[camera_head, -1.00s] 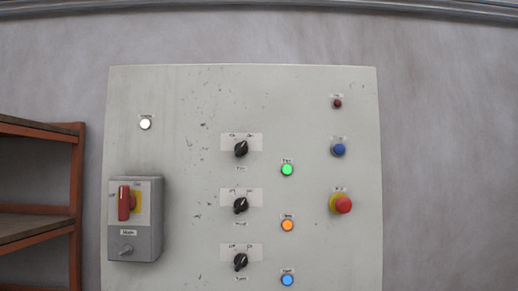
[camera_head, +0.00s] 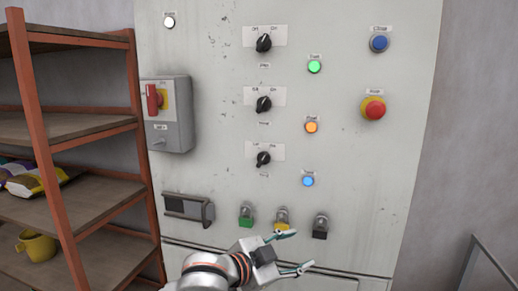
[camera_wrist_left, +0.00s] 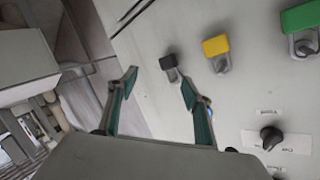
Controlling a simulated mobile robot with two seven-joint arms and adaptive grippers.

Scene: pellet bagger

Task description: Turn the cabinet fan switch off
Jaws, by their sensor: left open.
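Three black rotary switches run down the grey cabinet in the head view: a top switch (camera_head: 264,43), a middle switch (camera_head: 264,104) and a bottom switch (camera_head: 263,158). Their small labels are hard to read; the one under the top switch looks like "Fan". The top knob leans up and to the right. A lit green lamp (camera_head: 315,66) is right of it. My left gripper (camera_head: 304,249) is open and empty, low in front of the cabinet and well below the switches. In the left wrist view, one knob (camera_wrist_left: 270,137) shows right of the open fingers (camera_wrist_left: 160,78).
Green (camera_head: 246,216), yellow (camera_head: 282,220) and black (camera_head: 320,228) padlocks hang just above my left gripper. An orange lamp (camera_head: 311,127), a blue lamp (camera_head: 308,181) and a red emergency button (camera_head: 373,108) are on the right. A red-handled isolator (camera_head: 168,113) and a shelf rack (camera_head: 75,130) stand left.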

